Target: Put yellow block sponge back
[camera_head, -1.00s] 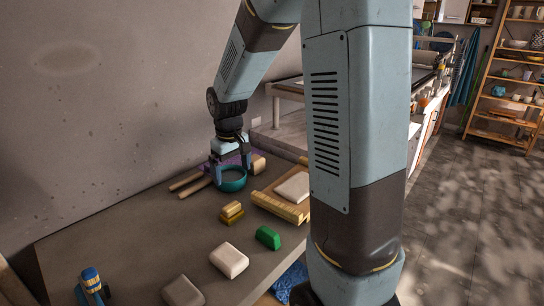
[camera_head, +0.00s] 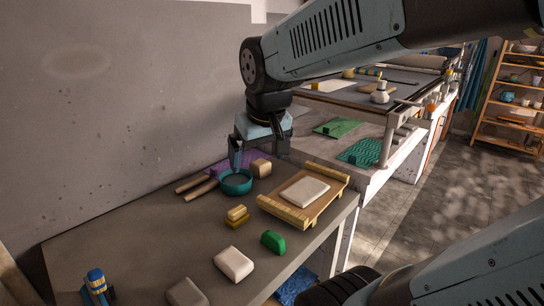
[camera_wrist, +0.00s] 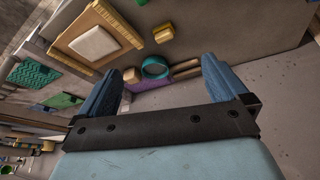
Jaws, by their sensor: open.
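A small yellow block (camera_head: 237,212) sits on a darker mustard piece (camera_head: 236,223) on the grey table. The stack also shows as a yellow shape in the wrist view (camera_wrist: 164,33). I cannot tell which part is the sponge. My gripper (camera_head: 258,150) is open and empty, farther back than the yellow block and above the teal ring-shaped dish. In the wrist view its two blue fingers (camera_wrist: 162,65) are wide apart, with nothing between them.
The teal dish (camera_head: 236,182), wooden sticks (camera_head: 197,188), a tan block (camera_head: 261,167) and a purple mat (camera_head: 222,168) lie behind. A wooden board (camera_head: 330,206) bears a white slab (camera_head: 304,192). A green block (camera_head: 273,241) and cream block (camera_head: 234,263) stand in front.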

